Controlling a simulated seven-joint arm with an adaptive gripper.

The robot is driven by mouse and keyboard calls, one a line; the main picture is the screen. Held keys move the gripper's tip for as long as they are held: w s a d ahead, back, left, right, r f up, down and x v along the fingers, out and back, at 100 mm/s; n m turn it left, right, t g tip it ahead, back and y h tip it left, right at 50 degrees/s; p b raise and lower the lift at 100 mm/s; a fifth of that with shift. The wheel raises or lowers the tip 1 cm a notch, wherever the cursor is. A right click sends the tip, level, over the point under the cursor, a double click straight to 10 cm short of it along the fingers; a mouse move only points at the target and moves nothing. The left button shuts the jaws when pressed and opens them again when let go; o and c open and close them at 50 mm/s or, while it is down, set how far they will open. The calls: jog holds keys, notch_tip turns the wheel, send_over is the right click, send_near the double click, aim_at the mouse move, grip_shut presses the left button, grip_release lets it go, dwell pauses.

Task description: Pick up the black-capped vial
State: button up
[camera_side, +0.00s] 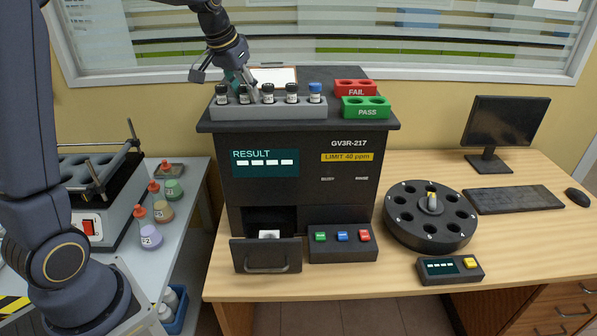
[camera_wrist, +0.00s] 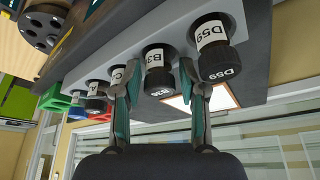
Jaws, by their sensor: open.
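Several black-capped vials with white labels and one blue-capped vial (camera_side: 315,93) stand upright in a grey rack (camera_side: 270,112) on top of the dark analyzer. In the wrist view my gripper (camera_wrist: 159,68) is open, with its fingers on either side of a black-capped vial labelled B3 and more (camera_wrist: 158,72). A gap shows around that vial's cap. Another black-capped vial, labelled D59 (camera_wrist: 213,50), is just right of the right finger. The vial labelled C (camera_wrist: 118,75) is partly hidden by the left finger. In the side view my gripper (camera_side: 243,88) is over the rack's left part.
A red FAIL block (camera_side: 356,91) and a green PASS block (camera_side: 366,112) sit right of the rack. The analyzer's drawer (camera_side: 266,256) is open below. A black carousel (camera_side: 410,229) stands on the desk. A window is behind.

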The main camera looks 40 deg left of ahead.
jog(key=c, duration=0.8)
jog(key=shift+r, duration=0.2)
